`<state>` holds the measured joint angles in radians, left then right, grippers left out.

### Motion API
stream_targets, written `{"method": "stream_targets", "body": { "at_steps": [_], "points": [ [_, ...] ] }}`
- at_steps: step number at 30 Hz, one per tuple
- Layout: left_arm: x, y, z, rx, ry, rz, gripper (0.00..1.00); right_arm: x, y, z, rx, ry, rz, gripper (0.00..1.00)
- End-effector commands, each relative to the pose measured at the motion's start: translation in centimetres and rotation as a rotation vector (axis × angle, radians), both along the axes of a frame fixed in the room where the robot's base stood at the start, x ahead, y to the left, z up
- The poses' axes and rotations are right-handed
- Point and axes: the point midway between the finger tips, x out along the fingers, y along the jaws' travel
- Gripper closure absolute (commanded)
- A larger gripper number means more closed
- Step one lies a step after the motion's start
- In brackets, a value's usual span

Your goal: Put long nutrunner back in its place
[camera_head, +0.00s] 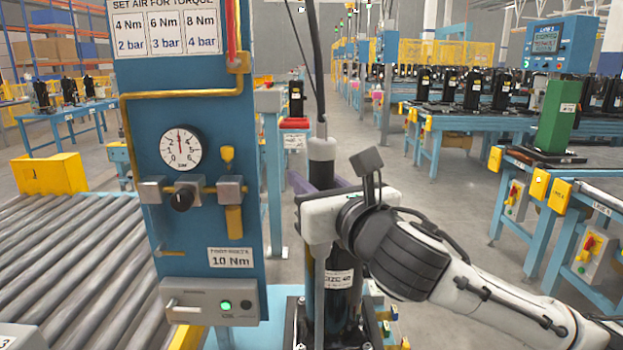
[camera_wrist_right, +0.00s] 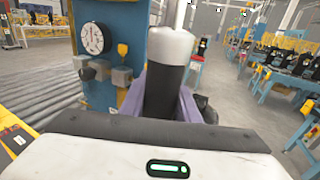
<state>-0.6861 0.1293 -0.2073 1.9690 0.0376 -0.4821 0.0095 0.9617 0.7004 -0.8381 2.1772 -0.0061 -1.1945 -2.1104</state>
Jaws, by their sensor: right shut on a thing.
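The long nutrunner (camera_head: 321,150) hangs upright on a dark cable, with a light grey top and a darker body. It also shows in the wrist view (camera_wrist_right: 166,88), close in front of my right gripper. My left gripper is not in view.
A blue panel (camera_head: 215,95) with a pressure gauge (camera_head: 181,147) and knobs stands close on the left. A black compressor (camera_head: 342,305) stands below my right gripper. A roller conveyor (camera_head: 65,260) lies at left. Blue benches (camera_head: 470,122) stand at right; open floor lies between.

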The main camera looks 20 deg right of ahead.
Motion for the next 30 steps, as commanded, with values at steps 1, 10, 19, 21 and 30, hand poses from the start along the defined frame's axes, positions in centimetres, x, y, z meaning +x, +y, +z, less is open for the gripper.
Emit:
{"method": "stream_targets", "body": {
  "at_steps": [1, 10, 19, 21, 30],
  "points": [
    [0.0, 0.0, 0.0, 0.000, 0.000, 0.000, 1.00, -0.1, 0.0, 0.4, 0.001, -0.013, 0.000, 1.00],
    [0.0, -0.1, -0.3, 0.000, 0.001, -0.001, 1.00, -0.1, 0.0, -0.1, 0.002, -0.013, 0.001, 1.00],
    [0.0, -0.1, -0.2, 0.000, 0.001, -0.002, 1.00, 0.0, 0.0, -0.3, 0.001, -0.008, 0.001, 0.49],
    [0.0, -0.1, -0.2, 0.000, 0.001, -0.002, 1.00, 0.0, 0.0, -0.4, 0.001, -0.006, 0.000, 0.49],
    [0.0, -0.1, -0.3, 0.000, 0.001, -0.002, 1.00, -1.2, -0.2, -0.9, -0.001, 0.003, 0.000, 0.49]
  ]
}}
